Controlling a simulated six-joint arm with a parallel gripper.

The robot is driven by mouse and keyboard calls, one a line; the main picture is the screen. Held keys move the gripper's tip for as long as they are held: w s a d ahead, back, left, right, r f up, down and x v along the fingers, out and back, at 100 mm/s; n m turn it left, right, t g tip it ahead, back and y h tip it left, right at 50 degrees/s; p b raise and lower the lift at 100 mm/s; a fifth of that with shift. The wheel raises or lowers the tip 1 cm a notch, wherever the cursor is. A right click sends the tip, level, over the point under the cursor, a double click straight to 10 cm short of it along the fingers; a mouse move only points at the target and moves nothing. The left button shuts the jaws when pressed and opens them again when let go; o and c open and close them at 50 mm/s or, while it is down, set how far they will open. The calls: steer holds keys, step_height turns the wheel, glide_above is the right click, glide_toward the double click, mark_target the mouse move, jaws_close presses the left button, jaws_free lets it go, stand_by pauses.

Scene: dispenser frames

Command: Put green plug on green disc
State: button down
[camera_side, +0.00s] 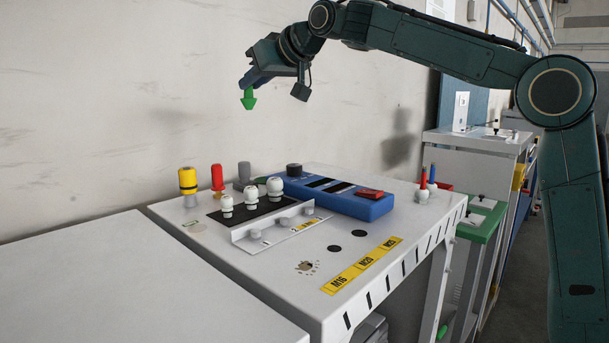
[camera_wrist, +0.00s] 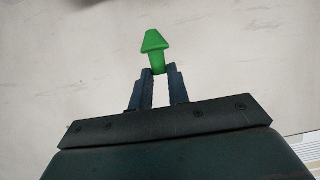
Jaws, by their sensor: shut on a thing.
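The green plug (camera_side: 248,100) is held in the air above the left back part of the grey bench, its arrow-like head pointing down. My gripper (camera_side: 248,85) is shut on the plug's stem. In the wrist view, the plug (camera_wrist: 155,44) sticks out beyond the two dark fingertips (camera_wrist: 159,72) with a plain pale surface behind it. No clearly green disc shows. A small pale, faintly greenish flat mark (camera_side: 194,226) lies near the bench's left end; I cannot tell whether it is the disc.
A yellow-topped plug (camera_side: 188,182), a red plug (camera_side: 217,178) and a grey plug (camera_side: 244,173) stand along the bench's back left. White fittings (camera_side: 250,196) stand on a black plate beside a raised metal strip (camera_side: 262,233). A blue device (camera_side: 335,194) lies behind. The front left bench (camera_side: 110,285) is bare.

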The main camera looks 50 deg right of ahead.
steer(key=w+d+f+n+y, duration=0.3)
steer(key=w+d+f+y, duration=0.15)
steer(key=w, duration=0.45)
steer(key=d+f+n+g+y, duration=0.2)
steer(key=d+f+n, duration=0.1)
steer(key=d+f, duration=0.4)
steer(key=shift+s+d+f+n, duration=0.2)
steer(key=shift+d+f+n, duration=0.15)
steer(key=shift+f, duration=0.85)
steer(key=shift+f+y, duration=0.15)
steer(key=shift+y, duration=0.1)
steer(key=shift+f, duration=2.35)
steer(key=shift+f, duration=0.15)
steer(key=c, duration=1.3)
jaws_free()
steer(key=shift+c, duration=0.2)
